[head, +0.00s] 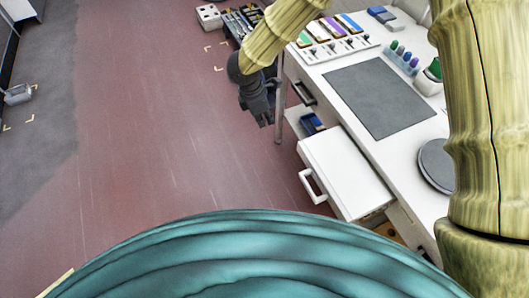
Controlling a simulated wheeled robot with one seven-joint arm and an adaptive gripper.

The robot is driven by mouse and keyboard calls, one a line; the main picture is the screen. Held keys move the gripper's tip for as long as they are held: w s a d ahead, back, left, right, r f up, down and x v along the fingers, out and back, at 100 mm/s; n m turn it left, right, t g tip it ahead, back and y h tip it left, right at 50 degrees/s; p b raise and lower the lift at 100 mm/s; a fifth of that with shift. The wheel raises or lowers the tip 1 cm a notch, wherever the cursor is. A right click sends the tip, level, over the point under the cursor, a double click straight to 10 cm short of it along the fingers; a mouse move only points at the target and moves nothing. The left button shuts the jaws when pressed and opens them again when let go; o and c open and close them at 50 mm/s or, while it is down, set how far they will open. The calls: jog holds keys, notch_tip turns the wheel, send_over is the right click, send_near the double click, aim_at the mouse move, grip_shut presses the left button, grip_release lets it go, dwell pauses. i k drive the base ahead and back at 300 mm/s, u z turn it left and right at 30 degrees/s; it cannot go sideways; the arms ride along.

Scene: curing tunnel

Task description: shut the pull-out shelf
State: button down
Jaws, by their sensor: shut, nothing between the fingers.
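The pull-out shelf (345,172) is a white, flat-topped panel that sticks out from the front of the white workbench, toward the left. A white bar handle (312,186) is on its outer front face. My gripper (265,120), dark grey, is shut and empty. In the picture it is above and to the left of the shelf and its handle, apart from both. The gap in depth between them is hard to judge from this one view.
The workbench (425,190) carries a dark grey mat (378,97), a round grey disc (437,164) and small coloured items. A dark handle (303,93) and an open bay with a blue item (312,124) are beyond the shelf. The reddish floor (160,130) at left is clear.

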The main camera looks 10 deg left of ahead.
aim_at(346, 177)
jog(key=u, duration=1.5)
jog(key=k, duration=1)
jog(key=z, duration=1.15)
jog(key=i, duration=0.5)
jog(key=u, duration=0.05)
